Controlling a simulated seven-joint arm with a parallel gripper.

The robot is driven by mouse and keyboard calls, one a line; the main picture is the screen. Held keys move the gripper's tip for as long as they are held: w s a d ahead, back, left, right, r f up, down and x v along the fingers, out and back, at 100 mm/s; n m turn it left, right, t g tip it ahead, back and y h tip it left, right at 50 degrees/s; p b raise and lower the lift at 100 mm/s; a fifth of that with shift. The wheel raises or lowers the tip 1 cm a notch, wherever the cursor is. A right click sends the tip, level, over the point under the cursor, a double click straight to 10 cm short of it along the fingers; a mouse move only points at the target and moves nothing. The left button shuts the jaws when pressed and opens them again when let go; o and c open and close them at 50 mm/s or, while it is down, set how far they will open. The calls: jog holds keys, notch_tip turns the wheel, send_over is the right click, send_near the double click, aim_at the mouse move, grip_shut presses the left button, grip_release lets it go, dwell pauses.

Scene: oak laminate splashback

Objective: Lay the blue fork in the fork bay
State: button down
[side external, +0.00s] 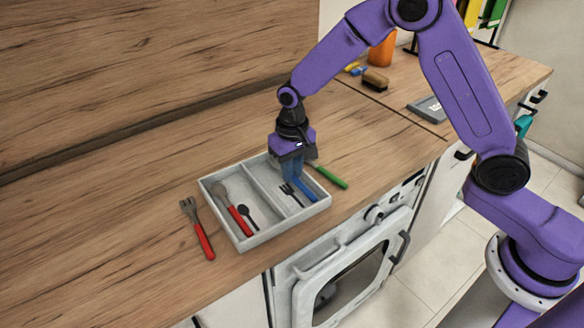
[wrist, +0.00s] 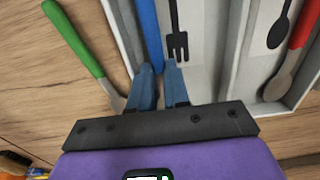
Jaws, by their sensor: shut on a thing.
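The grey tray (side external: 243,241) has two bays split by a divider. The right bay is the fork bay, with a black fork mark (side external: 291,195) on its floor; the mark also shows in the wrist view (wrist: 177,38). My gripper (side external: 294,178) is down at this bay, shut on the blue fork (side external: 306,188). In the wrist view the blue handle (wrist: 148,30) runs away from between my fingertips (wrist: 159,68), beside the fork mark near the tray's outer wall. The fork's head is hidden by my gripper. I cannot tell whether the fork touches the floor.
A red-handled spoon (side external: 234,212) lies in the left bay by a black spoon mark (side external: 248,216). A red-handled fork (side external: 199,230) lies left of the tray. A green-handled utensil (side external: 330,177) lies close to the tray's right side. A brush (side external: 375,80) and orange cup (side external: 382,51) stand farther back.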

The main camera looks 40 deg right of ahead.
jog(key=shift+f, duration=0.5)
jog(key=c, duration=1)
grip_release()
notch_tip(320, 180, up, 17)
jog(key=shift+s+r, duration=0.1)
jog(key=shift+r, duration=0.1)
jog(key=s+d+f+n, duration=0.1)
jog(key=s+d+n, duration=0.3)
jog(key=s, duration=0.6)
jog(key=s+d+f+n, duration=0.1)
jog(key=s+d+n, duration=0.3)
jog(key=s, duration=0.7)
jog(key=s+d+f+n, duration=0.2)
jog(key=s+n, duration=0.3)
jog(key=s, duration=0.5)
jog(key=shift+s+d+f, duration=0.1)
jog(key=shift+s+d, duration=0.2)
jog(key=shift+d, duration=0.6)
